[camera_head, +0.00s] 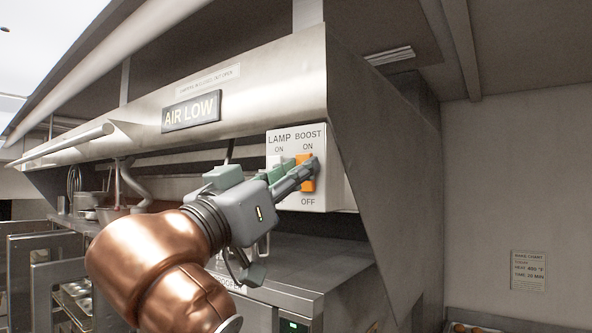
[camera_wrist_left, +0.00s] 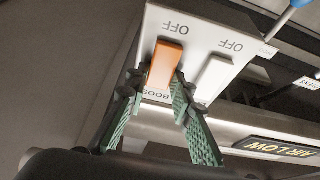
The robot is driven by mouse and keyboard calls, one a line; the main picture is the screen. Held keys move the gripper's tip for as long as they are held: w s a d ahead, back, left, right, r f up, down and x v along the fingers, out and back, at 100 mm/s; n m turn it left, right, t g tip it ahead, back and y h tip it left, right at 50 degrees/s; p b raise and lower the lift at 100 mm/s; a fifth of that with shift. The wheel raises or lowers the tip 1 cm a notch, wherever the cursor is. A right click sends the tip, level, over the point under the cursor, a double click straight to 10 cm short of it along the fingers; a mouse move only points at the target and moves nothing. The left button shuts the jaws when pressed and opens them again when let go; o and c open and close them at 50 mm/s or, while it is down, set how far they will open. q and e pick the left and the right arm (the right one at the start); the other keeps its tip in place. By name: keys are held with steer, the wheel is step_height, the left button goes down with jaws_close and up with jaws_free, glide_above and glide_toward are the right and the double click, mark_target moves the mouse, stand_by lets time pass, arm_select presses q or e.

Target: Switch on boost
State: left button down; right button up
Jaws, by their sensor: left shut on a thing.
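The orange boost switch (camera_head: 309,181) is on a white panel (camera_head: 317,200) under the hood, between the words ON above and OFF below. In the wrist view the panel appears upside down, and the orange switch (camera_wrist_left: 164,66) stands between my left gripper's green finger pads. My left gripper (camera_head: 304,172) is shut on the switch's sides and covers part of it in the head view. I cannot tell for sure which way the switch is tipped. The white lamp switch (camera_wrist_left: 213,78) is beside it, mostly hidden behind the gripper in the head view. My right gripper is out of view.
The steel hood (camera_head: 270,85) slopes above the panel and carries an AIR LOW sign (camera_head: 191,110). A steel side wall (camera_head: 385,165) stands close to the panel's right. Pots (camera_head: 97,201) sit on a counter at left. A bake chart (camera_head: 528,270) hangs on the right wall.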

arm_select(q)
steer(key=r+g+y+p, duration=0.1)
steer(key=g+p, duration=0.1)
steer(key=p, duration=0.2)
steer(key=shift+r, duration=0.15)
steer(key=shift+g+y+p, duration=0.3)
steer(key=shift+y, duration=0.2)
steer(key=shift+f, duration=0.2)
steer(key=c, duration=1.7)
jaws_free()
steer(key=v, duration=1.2)
steer(key=shift+w+d, duration=0.1)
